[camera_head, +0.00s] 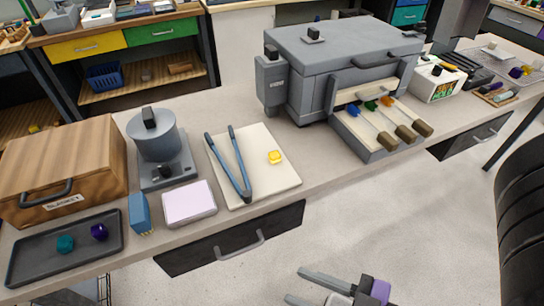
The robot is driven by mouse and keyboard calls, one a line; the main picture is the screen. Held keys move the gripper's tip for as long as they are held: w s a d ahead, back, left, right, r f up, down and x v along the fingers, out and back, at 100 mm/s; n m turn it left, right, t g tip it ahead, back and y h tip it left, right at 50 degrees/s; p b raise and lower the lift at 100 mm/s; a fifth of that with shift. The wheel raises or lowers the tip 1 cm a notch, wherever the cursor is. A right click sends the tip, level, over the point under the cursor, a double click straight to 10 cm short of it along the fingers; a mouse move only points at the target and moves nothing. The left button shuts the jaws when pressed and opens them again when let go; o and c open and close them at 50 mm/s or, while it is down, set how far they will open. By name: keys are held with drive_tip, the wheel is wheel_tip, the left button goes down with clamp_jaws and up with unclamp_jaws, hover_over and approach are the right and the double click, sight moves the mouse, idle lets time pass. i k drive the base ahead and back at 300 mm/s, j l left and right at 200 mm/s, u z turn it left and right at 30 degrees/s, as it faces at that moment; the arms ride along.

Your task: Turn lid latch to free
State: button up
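A large grey box with a lid (350,45) stands at the back middle of the bench. A small dark knob on a square plate (313,35) sits on its lid, and a grey side box with a dark knob on top (271,82) is at its left end. I cannot tell which of these is the lid latch, or its setting. A grey drum with a dark top knob (150,119) stands further left. My gripper (298,284) is at the bottom edge, over the floor in front of the bench. Its fingers are apart with nothing between them.
Several rods with brown handles stick out of the grey box's open front (373,125). A cream board (280,185) holds blue-grey tongs (229,165) and a yellow piece (275,157). A wooden box (65,165) and dark tray (38,262) are left. A dark chair (522,210) is right.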

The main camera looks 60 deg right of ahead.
sight(420, 28)
drive_tip(key=z, duration=2.1)
